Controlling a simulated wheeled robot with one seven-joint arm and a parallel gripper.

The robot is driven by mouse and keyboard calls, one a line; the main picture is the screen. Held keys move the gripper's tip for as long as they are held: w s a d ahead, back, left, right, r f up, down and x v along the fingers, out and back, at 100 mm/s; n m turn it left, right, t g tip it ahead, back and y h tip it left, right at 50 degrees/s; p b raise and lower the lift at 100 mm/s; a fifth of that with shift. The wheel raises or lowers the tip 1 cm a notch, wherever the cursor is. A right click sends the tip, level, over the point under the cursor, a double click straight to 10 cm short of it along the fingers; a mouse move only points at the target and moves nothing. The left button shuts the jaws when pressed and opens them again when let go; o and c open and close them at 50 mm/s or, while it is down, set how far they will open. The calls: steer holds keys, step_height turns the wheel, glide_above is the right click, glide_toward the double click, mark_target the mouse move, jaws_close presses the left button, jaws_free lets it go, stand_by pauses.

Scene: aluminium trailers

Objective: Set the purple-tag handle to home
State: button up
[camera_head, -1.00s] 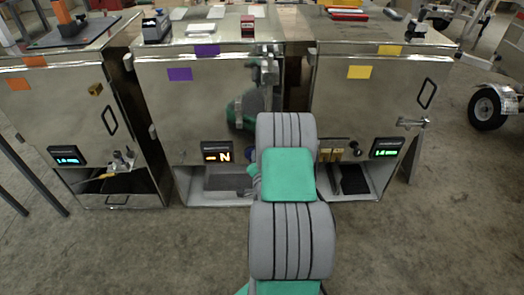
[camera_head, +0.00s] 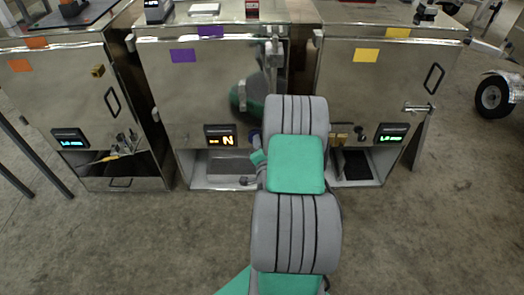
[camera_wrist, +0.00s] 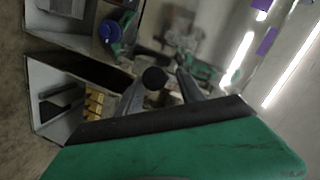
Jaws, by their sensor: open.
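The purple-tag cabinet is the middle steel one, with purple tags (camera_head: 183,56) on its front, also seen at the right of the wrist view (camera_wrist: 266,41). Its display (camera_head: 221,137) shows an orange dash and N. My arm covers the cabinet's right edge in the head view and hides my gripper there. In the wrist view my gripper (camera_wrist: 165,76) is open, its dark fingers apart. A round black knob (camera_wrist: 154,78) shows between them; whether it is the purple-tag handle, or touches a finger, I cannot tell. A blue knob (camera_wrist: 110,32) lies nearby.
The orange-tag cabinet (camera_head: 65,95) stands left and the yellow-tag cabinet (camera_head: 395,85) right, close beside the middle one. Yellow blocks (camera_wrist: 93,105) sit at the yellow cabinet's lower bay. A trailer wheel (camera_head: 492,97) is far right. The floor (camera_head: 130,240) in front is clear.

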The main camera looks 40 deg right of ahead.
steer(key=b+v, duration=0.1)
steer(key=v, duration=0.4)
steer(key=shift+c, duration=0.4)
